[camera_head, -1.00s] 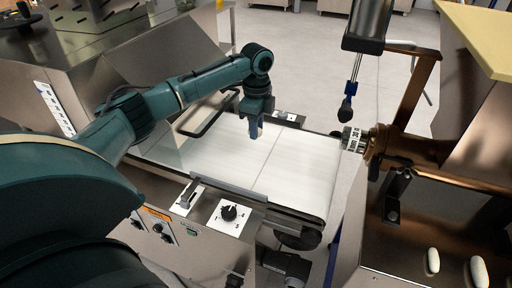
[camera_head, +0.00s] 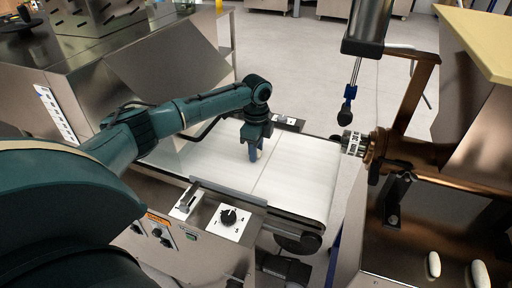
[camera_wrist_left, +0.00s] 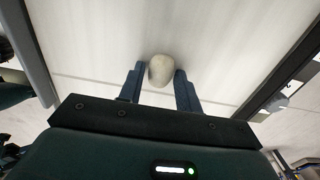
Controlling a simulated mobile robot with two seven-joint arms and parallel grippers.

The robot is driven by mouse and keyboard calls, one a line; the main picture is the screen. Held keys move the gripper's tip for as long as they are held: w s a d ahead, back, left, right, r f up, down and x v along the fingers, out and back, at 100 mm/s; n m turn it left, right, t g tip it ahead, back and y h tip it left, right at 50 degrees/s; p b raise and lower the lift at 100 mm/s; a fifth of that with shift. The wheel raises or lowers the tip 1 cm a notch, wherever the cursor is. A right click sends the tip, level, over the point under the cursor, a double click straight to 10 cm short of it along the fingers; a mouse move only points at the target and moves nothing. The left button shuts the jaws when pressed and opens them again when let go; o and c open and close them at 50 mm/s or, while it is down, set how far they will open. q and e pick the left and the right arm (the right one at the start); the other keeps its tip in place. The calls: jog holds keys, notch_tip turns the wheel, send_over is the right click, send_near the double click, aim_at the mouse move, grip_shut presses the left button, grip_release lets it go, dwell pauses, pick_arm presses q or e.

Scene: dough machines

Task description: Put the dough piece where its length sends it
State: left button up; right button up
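A pale, rounded dough piece (camera_wrist_left: 161,70) lies on the white conveyor belt (camera_wrist_left: 225,40). In the head view only a sliver of it (camera_head: 259,155) shows beside my fingers, so its full length is hidden. My left gripper (camera_head: 253,152) points straight down over the middle of the belt. In the left wrist view its two blue fingers (camera_wrist_left: 161,84) stand apart on both sides of the dough piece, with a slim gap at the left finger. I cannot tell whether the right finger touches it. My right gripper is out of view.
A dark line crosses the belt beside the gripper. A control panel with a black knob (camera_head: 229,217) is on the belt's near side. At right, a brown machine (camera_head: 418,150) stands above a metal surface holding two pale elongated pieces (camera_head: 433,264), (camera_head: 480,274).

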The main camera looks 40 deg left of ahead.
pick_arm(q)
jog(key=shift+o, duration=1.3)
jog(key=shift+r, duration=0.1)
